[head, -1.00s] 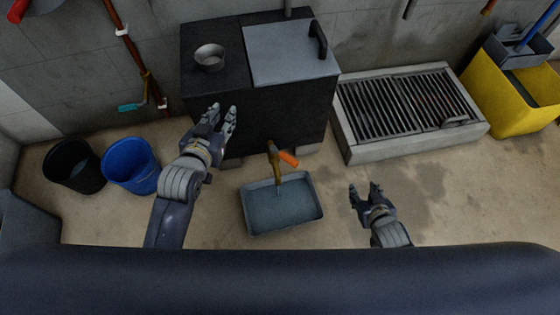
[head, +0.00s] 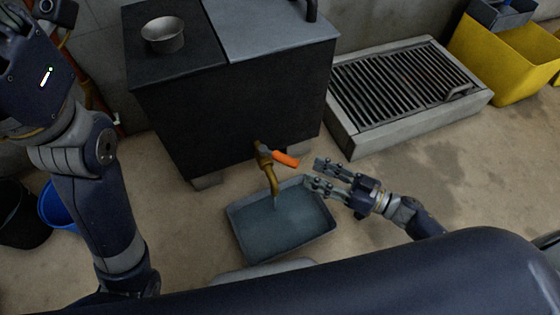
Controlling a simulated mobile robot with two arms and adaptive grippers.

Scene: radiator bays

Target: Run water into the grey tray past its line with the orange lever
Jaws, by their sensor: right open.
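The grey tray (head: 322,234) sits on the floor under a brass tap (head: 268,174) and holds bluish water (head: 285,221). A pale streak shows between the spout and the water. I cannot make out a line on the tray wall. The orange lever (head: 285,159) sticks out to the right of the tap, which is on the front of a black tank (head: 225,110). My right gripper (head: 314,173) is open and empty, fingers pointing left, a little right of the lever and apart from it. My left arm rises at the left; its fingers are not clearly visible.
A metal cup (head: 163,38) stands on the tank. A low grated drain (head: 345,125) is to the right, with a yellow bin (head: 490,70) beyond. A blue bucket (head: 55,208) and a black bucket (head: 20,215) are at the left, partly hidden.

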